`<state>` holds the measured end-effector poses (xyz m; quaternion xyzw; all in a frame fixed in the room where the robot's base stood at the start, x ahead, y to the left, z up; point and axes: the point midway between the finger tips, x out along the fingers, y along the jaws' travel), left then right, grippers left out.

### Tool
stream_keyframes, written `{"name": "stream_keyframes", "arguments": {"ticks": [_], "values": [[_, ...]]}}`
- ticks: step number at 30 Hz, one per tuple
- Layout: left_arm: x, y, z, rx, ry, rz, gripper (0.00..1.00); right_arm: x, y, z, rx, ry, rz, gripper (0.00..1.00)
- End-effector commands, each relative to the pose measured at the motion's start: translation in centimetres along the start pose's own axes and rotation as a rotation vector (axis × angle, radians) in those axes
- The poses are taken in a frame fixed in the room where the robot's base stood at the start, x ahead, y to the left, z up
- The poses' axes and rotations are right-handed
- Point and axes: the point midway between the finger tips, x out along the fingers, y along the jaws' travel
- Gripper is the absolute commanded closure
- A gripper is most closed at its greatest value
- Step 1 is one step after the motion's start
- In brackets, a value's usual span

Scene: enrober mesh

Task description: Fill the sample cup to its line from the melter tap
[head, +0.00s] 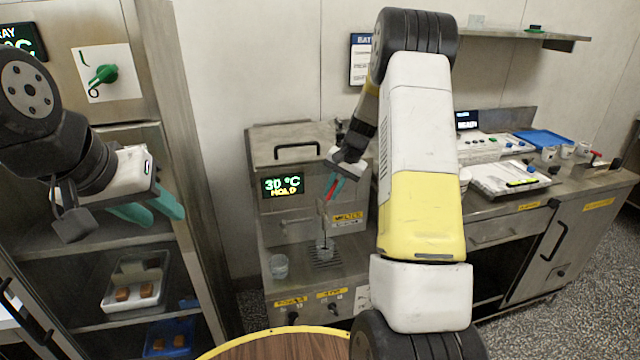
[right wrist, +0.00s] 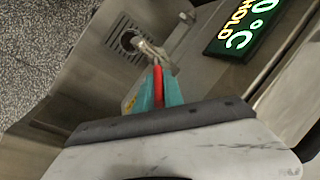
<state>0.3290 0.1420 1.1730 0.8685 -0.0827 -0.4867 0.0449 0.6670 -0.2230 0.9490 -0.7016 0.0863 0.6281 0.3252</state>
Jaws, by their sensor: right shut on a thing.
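The melter (head: 290,150) is a steel box whose display reads 30 °C HOLD. My right gripper (head: 332,188) is shut on the red tap lever (right wrist: 158,84) at its front; the teal fingers lie on both sides of the lever in the right wrist view. A clear cup (head: 325,250) stands on the drip grate below the tap. A thin dark line runs from the tap towards it; I cannot tell whether it is flow. The cup's line and fill level are too small to read. A second clear cup (head: 279,266) stands left of the grate. My left gripper (head: 150,208) is open and empty.
A steel rack (head: 95,255) with trays of brown pieces stands at the left. A bench on the right holds a white tray (head: 510,178), a blue tray (head: 543,140) and small cups. A round wooden top (head: 285,345) with a yellow edge is in front.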

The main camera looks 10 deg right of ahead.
Motion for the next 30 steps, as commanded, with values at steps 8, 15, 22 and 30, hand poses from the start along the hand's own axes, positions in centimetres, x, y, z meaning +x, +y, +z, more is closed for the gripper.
{"name": "stream_keyframes", "arguments": {"ticks": [8, 15, 22, 30], "values": [[0.0, 0.0, 0.0, 0.0, 0.0, 0.0, 0.64, -0.1, 0.0, -0.1, 0.0, 0.002, -0.001, 1.0], [0.0, 0.0, 0.0, 0.0, 0.0, 0.0, 0.64, -0.1, -0.8, 0.5, -0.025, 0.046, 0.07, 1.0], [0.0, 0.0, 0.0, 0.0, 0.0, 0.0, 0.64, -0.1, -1.7, 1.2, -0.059, 0.138, 0.204, 1.0], [0.0, 0.0, 0.0, 0.0, 0.0, 0.0, 0.64, 0.1, -2.5, 1.8, -0.088, 0.224, 0.33, 1.0]]}}
